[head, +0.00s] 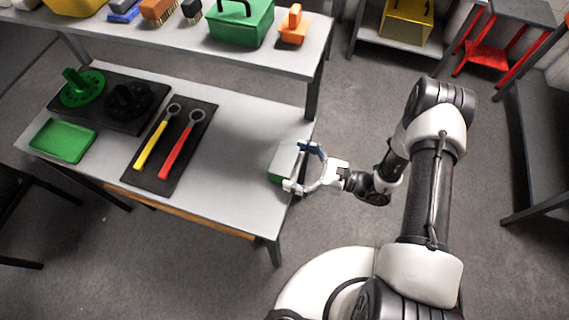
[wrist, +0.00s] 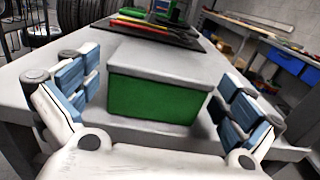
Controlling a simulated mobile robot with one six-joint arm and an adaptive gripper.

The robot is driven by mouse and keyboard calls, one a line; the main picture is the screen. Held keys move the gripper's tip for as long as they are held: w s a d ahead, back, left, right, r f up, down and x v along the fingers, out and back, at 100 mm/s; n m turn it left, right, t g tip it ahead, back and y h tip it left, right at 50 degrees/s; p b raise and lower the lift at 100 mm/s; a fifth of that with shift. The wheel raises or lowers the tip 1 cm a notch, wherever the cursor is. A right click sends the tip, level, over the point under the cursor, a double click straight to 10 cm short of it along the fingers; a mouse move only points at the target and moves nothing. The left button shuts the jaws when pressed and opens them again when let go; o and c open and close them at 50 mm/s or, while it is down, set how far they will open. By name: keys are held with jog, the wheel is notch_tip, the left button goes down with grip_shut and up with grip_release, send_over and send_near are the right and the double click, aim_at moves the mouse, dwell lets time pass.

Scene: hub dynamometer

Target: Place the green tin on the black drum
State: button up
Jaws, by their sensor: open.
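The green tin (wrist: 155,100) has a grey lid and stands on the table near its right edge. In the head view the tin (head: 284,161) is partly hidden by my gripper (head: 299,166). In the wrist view my gripper (wrist: 155,112) is open, with one finger on each side of the tin and visible gaps between fingers and tin. The black drum (head: 130,100) stands on a dark board at the table's far left, beside a green drum (head: 82,88) with a raised post.
A dark mat (head: 190,125) with a yellow wrench (head: 152,150) and a red wrench (head: 182,147) lies mid-table. A green tray (head: 63,140) is at the front left. A raised shelf (head: 180,42) with brushes and a green toolbox (head: 240,24) runs behind. Bare tabletop lies between mat and tin.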

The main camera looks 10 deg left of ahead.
jog(key=shift+w+a, duration=0.1)
jog(key=shift+a, duration=1.3)
jog(key=shift+c, duration=0.4)
jog(key=c, duration=1.2)
